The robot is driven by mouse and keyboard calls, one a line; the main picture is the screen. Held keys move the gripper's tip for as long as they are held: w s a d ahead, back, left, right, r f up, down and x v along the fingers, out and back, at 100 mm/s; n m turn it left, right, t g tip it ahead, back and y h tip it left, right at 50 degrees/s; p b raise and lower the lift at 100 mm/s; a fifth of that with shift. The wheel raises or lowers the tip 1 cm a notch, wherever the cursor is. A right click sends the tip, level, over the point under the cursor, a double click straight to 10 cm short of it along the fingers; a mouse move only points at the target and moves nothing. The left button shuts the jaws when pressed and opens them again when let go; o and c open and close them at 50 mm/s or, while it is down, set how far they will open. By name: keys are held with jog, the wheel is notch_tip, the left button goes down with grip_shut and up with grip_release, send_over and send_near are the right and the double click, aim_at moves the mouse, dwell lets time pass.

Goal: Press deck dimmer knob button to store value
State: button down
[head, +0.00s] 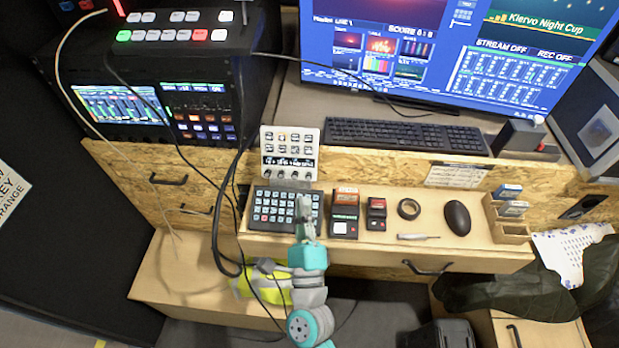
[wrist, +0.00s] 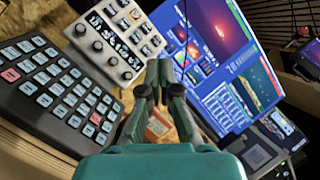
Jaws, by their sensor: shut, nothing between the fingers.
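The white deck (head: 290,153) stands tilted up behind the keypad, with rows of small picture keys, a narrow dark display strip and a bottom row of several dark knobs (head: 281,173). In the wrist view the deck (wrist: 118,40) is at the upper left, its knobs (wrist: 112,61) running diagonally along its lower edge. Labels are too small to show which knob is the dimmer. My gripper (head: 305,205) is shut and empty, over the right part of the black keypad, in front of and below the deck. In the wrist view my gripper (wrist: 159,75) is right of the knobs, apart from them.
The black keypad (head: 272,208) lies in front of the deck. Small boxed devices (head: 344,215), a tape roll (head: 409,208) and a mouse (head: 457,218) are to the right. A keyboard (head: 400,135) and monitor (head: 455,50) are behind. Dark cables (head: 222,215) hang at the left.

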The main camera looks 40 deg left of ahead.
jog(key=shift+w+a+f, duration=0.55)
jog(key=shift+w+a, duration=0.1)
jog(key=shift+w, duration=0.4)
jog(key=shift+w+a+f, duration=0.5)
jog(key=shift+w+a, duration=0.1)
jog(key=shift+w, duration=0.4)
jog(key=shift+w+a+f, duration=0.55)
jog(key=shift+w+a, duration=0.1)
jog(key=shift+w, duration=0.4)
jog(key=shift+w, duration=0.1)
jog(key=shift+w+a+f, duration=0.2)
jog(key=shift+w+a, duration=0.1)
jog(key=shift+w, duration=0.1)
jog(key=shift+s, duration=0.1)
jog(key=shift+s+d+r, duration=0.2)
jog(key=shift+s+d, duration=0.15)
jog(key=shift+s, duration=0.1)
jog(key=s, duration=0.1)
jog(key=s+d+r, duration=0.2)
jog(key=s, duration=0.1)
jog(key=shift+d, duration=0.15)
dwell(0.4)
